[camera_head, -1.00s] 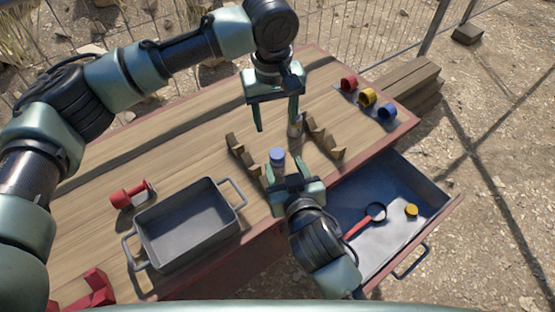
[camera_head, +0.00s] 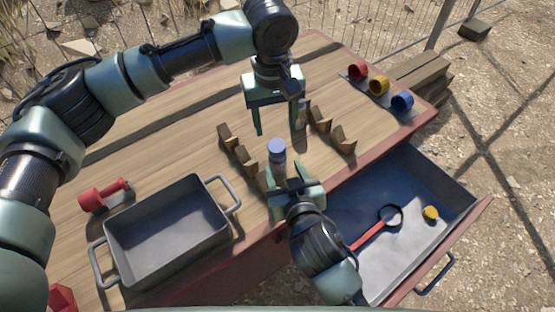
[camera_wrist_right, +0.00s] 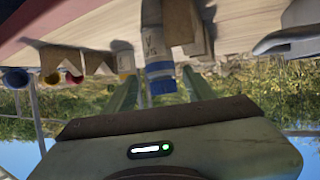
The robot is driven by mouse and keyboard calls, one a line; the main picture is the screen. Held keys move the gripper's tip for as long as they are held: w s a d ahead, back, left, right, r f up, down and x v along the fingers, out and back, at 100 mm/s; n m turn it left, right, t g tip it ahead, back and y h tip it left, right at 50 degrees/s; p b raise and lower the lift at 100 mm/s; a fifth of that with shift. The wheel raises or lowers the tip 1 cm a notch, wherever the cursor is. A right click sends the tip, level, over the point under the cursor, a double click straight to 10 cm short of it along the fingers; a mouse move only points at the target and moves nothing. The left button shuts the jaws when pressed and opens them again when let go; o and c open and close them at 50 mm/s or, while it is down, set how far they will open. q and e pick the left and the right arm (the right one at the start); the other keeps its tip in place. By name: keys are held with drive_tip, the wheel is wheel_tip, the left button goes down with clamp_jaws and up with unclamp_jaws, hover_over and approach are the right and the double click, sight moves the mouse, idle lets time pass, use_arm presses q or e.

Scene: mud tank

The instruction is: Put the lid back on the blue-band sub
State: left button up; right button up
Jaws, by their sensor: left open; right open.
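A small pale cylinder with a blue top, the blue-band sub (camera_head: 278,153), stands upright near the table's front edge. In the right wrist view, which is upside down, its blue end (camera_wrist_right: 160,80) shows between the fingers. My right gripper (camera_head: 287,184) is open around or just in front of it; I cannot tell if they touch. My left gripper (camera_head: 280,130) is open and empty, above and behind the sub. A second pale cylinder (camera_head: 301,116) stands by its right finger. A blue cup-like piece (camera_head: 402,102) lies at the back right; I cannot tell whether it is the lid.
Red (camera_head: 356,71) and yellow (camera_head: 379,86) cup-like pieces lie beside the blue one. Wooden notched holders (camera_head: 320,120) flank the sub. A grey tray (camera_head: 112,234) sits left. The open drawer (camera_head: 455,187) holds a red-handled magnifier (camera_head: 373,233) and a small yellow piece (camera_head: 431,213).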

sight(280, 161)
drive_tip(key=shift+x, duration=3.85)
clamp_jaws()
use_arm(q)
drive_tip(key=shift+c, duration=1)
drive_tip(key=m, duration=0.3)
drive_tip(key=shift+r+m, duration=0.15)
drive_tip(key=shift+m, duration=0.25)
drive_tip(key=m, duration=0.5)
drive_tip(key=shift+r, duration=0.1)
drive_tip(key=shift+w+d+f, duration=0.1)
drive_tip(key=shift+w+f, duration=0.05)
drive_tip(key=shift+f, duration=1.85)
drive_tip(key=shift+w+d+f, duration=0.1)
drive_tip(key=shift+f, duration=1.9)
